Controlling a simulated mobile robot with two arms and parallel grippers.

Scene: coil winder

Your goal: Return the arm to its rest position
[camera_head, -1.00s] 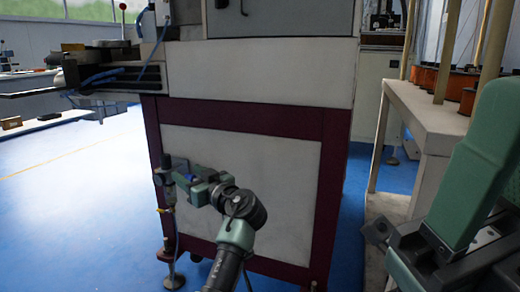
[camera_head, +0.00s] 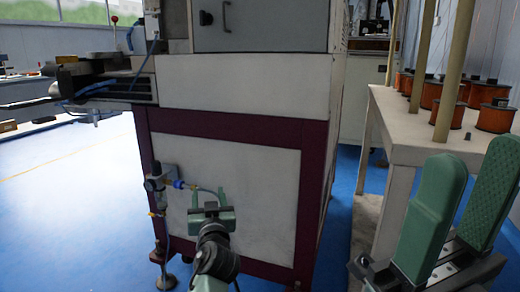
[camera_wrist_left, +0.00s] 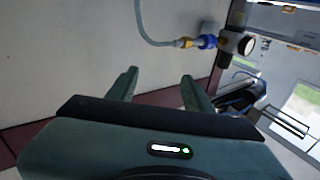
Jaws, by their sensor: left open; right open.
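My left gripper (camera_head: 209,203) is in front of the white lower panel of the machine (camera_head: 245,185). Its two green fingers are open with nothing between them. The left wrist view also shows the open fingers (camera_wrist_left: 158,78) facing the panel. My left forearm reaches up from the bottom of the head view. My right gripper (camera_head: 476,155) is open and empty at the right edge, large and close to the camera.
An air valve with a gauge and blue fitting (camera_head: 157,182) is on the machine's left corner, left of my left gripper; it also shows in the left wrist view (camera_wrist_left: 235,42). A white table (camera_head: 395,130) with copper spools (camera_head: 455,115) stands right. Blue floor at left is clear.

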